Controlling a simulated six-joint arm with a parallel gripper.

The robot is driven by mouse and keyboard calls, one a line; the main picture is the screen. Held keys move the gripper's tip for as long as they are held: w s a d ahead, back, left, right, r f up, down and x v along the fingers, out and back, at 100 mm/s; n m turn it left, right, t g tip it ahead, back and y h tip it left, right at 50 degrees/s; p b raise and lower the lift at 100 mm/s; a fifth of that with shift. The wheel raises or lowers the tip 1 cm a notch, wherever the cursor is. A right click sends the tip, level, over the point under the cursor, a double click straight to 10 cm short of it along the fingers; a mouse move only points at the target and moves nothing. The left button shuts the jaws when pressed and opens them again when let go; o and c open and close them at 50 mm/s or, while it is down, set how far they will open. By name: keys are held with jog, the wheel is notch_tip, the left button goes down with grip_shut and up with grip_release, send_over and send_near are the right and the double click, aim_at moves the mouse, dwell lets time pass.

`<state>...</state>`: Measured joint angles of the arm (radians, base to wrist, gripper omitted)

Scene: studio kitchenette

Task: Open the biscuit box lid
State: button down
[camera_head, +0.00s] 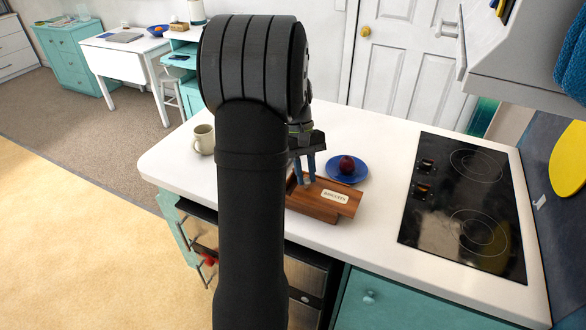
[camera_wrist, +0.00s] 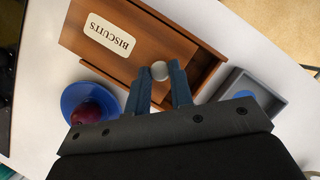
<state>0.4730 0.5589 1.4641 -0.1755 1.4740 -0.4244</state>
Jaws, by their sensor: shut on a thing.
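The wooden biscuit box (camera_head: 312,208) lies on the white counter, partly hidden behind my arm in the head view. Its flat lid (camera_wrist: 98,55) carries a cream BISCUITS label (camera_wrist: 111,33), which also shows in the head view (camera_head: 334,196). In the wrist view the lid sits off to the left, and a darker recess shows between it and the box's right rim (camera_wrist: 208,76). A pale round knob (camera_wrist: 160,69) is at the lid's end. My gripper (camera_wrist: 163,76) is shut on the knob, one blue-grey finger on each side; it also shows in the head view (camera_head: 305,180).
A blue plate (camera_head: 347,169) with a dark red fruit (camera_head: 347,163) stands close behind the box. A grey tray (camera_wrist: 272,102) holding something blue is right of the box in the wrist view. A mug (camera_head: 203,139) stands left, the black hob (camera_head: 465,205) right.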

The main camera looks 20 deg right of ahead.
aim_at(341, 200)
jog(key=s+d, duration=0.6)
jog(key=shift+s+d, duration=0.3)
jog(key=shift+s, duration=0.05)
jog(key=c, duration=1.3)
grip_release()
jog(key=v, duration=1.7)
jog(key=shift+r, duration=0.25)
jog(key=shift+f, duration=0.1)
